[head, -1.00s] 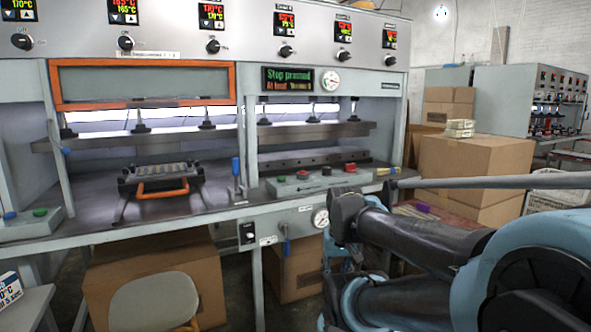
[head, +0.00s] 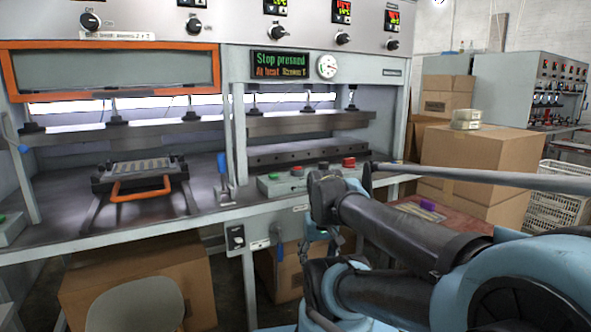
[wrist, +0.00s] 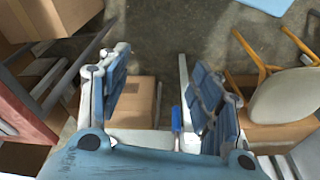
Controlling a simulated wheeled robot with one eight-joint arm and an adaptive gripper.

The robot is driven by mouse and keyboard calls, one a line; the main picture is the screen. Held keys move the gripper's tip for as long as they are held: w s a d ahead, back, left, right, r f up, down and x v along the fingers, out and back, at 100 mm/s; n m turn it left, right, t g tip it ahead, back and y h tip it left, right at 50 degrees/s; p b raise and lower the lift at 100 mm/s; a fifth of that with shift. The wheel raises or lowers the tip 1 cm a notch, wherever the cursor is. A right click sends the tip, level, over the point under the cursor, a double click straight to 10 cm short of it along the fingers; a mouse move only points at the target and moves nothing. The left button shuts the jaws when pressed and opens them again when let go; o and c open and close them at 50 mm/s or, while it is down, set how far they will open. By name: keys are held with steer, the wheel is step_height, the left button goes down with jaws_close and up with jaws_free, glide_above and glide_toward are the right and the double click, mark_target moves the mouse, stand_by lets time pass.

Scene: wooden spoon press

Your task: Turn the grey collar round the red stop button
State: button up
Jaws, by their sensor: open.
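The red stop button (head: 349,162) stands at the right end of a grey-green control box (head: 310,184) on the front of the right press station. The grey collar round it is too small to make out clearly. My gripper (wrist: 163,98) shows in the wrist view with its two blue-grey fingers wide apart and nothing between them. It points down towards the floor and boxes, away from the button. In the head view my arm is in front of the bench, just right of and below the box, and the gripper cannot be made out.
The press display (head: 281,65) reads "Stop pressed". A smaller red button (head: 296,171) and a green button (head: 274,176) are on the same box. A chair (head: 135,305) stands in front of the bench. Cardboard boxes (head: 475,165) are stacked at the right.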

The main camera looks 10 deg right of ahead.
steer(key=w+r+n+g, duration=0.1)
steer(key=w+r, duration=0.7)
steer(key=r, duration=0.3)
steer(key=w+r+n, duration=0.2)
steer(key=w+r, duration=0.7)
steer(key=r, duration=0.1)
step_height(320, 180, up, 13)
steer(key=n+g, duration=0.1)
steer(key=n, duration=0.1)
glide_above(297, 172)
steer(key=w, duration=0.3)
step_height(297, 172, down, 17)
steer(key=shift+d+f, duration=0.15)
steer(key=shift+f, duration=0.05)
steer(key=shift+c, duration=0.5)
steer(key=c, duration=1)
